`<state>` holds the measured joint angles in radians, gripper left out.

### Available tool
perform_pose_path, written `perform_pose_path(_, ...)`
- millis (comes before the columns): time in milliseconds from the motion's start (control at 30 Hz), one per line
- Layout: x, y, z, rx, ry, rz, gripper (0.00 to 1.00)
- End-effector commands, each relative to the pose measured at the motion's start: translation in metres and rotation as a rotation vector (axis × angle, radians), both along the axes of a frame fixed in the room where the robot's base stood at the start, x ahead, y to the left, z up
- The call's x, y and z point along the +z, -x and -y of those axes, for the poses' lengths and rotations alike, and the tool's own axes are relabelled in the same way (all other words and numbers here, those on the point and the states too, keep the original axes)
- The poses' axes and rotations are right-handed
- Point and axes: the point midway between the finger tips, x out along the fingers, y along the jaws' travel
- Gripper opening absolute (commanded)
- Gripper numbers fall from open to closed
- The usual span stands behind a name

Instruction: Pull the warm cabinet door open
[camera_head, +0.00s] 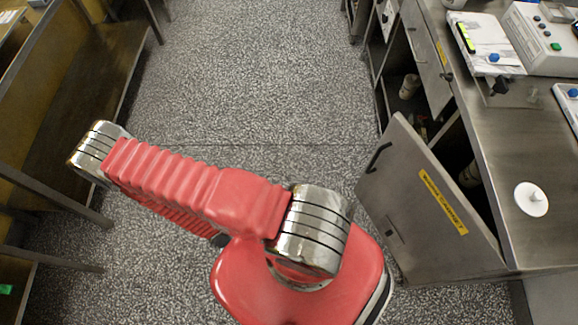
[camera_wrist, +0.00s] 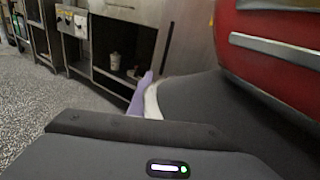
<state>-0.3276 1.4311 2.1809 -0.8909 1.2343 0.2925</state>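The warm cabinet door (camera_head: 410,205) is a grey metal panel with a yellow label, on the right in the head view. It stands ajar, swung out from the cabinet. Its near end is at the cabinet front and its far edge is apart. A dark handle (camera_head: 378,157) is near the far edge. A dark gap shows behind the door, with a pale object inside. In the wrist view, a lavender and a white tip, apparently my gripper (camera_wrist: 146,93), show beyond my dark body; their spacing is unclear. In the head view my gripper is hidden. No contact with the door is visible.
A steel counter (camera_head: 510,150) on the right carries a white disc (camera_head: 531,199) and a control box (camera_head: 545,40). Open shelving with a cup (camera_head: 408,86) lies beyond the door. Steel tables (camera_head: 75,75) stand left. The speckled floor (camera_head: 250,70) between is clear.

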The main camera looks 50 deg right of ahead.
Motion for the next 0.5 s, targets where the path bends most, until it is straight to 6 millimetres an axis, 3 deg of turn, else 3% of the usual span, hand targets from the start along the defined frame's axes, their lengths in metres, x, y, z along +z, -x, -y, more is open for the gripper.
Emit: perform_pose_path(500, 0.000, -0.007, -0.016, 0.011, 0.000, -0.002, 0.18)
